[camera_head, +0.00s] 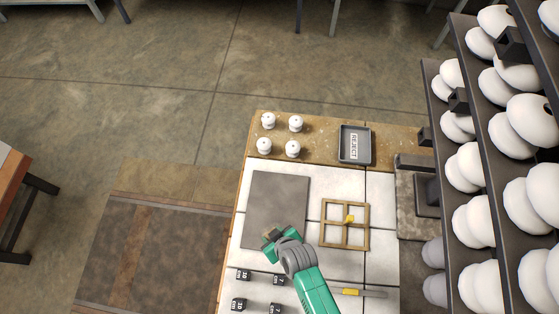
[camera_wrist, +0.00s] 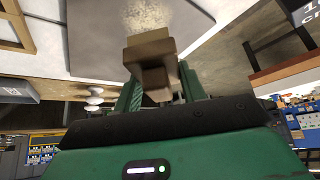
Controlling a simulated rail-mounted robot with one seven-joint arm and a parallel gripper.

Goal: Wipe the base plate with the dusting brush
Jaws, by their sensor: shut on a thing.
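The base plate (camera_head: 276,200) is a flat dark grey sheet on the pale tiled bench top. My gripper (camera_head: 277,243) is over its lower end in the head view. In the wrist view my gripper (camera_wrist: 160,85) is shut on the dusting brush (camera_wrist: 150,52), a brown block between the green fingers. The plate (camera_wrist: 92,40) lies beyond the brush there. A pale speckled patch (camera_wrist: 165,14) shows just past the brush; I cannot tell whether it is bristles or dust. Whether the brush touches the plate is unclear.
A wooden divided frame (camera_head: 325,222) lies right of the plate. Several white insulators (camera_head: 293,148) and a REJECT tray (camera_head: 354,145) stand at the back. Dark labelled blocks (camera_head: 243,274) and a yellow-handled tool (camera_head: 350,292) lie near the front. Racks of white insulators (camera_head: 470,165) rise on the right.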

